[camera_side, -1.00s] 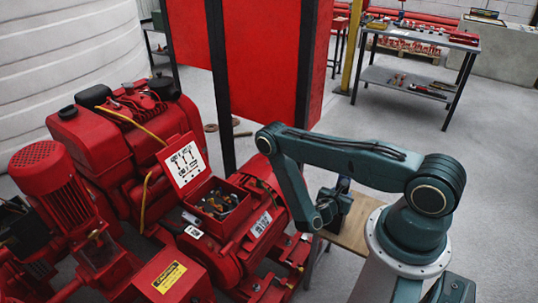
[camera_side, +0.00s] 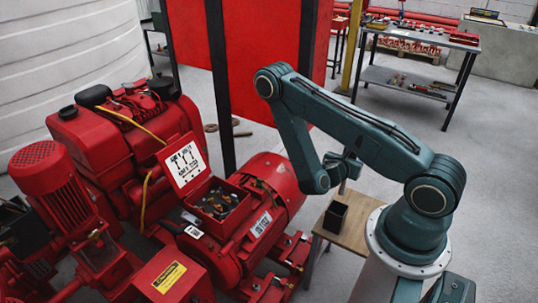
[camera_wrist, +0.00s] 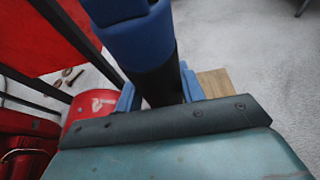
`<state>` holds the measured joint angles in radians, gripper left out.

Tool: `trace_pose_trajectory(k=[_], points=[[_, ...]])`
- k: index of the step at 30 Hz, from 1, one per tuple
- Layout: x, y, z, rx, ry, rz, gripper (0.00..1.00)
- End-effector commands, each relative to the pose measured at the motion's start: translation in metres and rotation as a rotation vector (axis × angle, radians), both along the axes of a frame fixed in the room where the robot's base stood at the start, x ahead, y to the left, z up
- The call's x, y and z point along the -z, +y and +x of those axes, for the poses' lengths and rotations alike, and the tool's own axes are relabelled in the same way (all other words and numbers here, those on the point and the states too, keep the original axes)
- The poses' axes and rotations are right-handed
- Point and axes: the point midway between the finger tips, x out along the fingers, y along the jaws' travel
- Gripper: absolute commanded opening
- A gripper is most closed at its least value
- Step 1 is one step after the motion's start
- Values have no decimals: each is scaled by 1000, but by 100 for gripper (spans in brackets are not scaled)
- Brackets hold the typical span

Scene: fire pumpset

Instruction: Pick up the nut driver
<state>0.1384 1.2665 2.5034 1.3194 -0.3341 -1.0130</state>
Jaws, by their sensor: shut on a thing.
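The nut driver (camera_wrist: 135,42) has a blue handle with a black lower part and fills the upper middle of the wrist view. My gripper (camera_wrist: 158,88) is shut on it, with a blue finger on each side of the black part. In the side view my gripper (camera_side: 342,168) is raised above a small wooden table (camera_side: 350,234) and a black open-topped holder (camera_side: 335,216) on it. The tool is small and hard to make out there, and its tip is hidden in the wrist view.
A red motor (camera_side: 268,190) with an open terminal box (camera_side: 219,203) stands left of the wooden table. A red panel (camera_side: 265,70) with dark posts rises behind. A metal workbench (camera_side: 420,42) stands far back right.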

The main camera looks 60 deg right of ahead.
Motion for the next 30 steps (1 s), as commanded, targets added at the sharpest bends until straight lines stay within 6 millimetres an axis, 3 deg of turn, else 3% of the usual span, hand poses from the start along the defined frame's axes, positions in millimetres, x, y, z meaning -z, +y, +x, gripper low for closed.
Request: trace_pose_trajectory(k=[7,30], points=[[-11,0,0,0,0,-3,12],[-13,1,5,-15,-1,-3,12]])
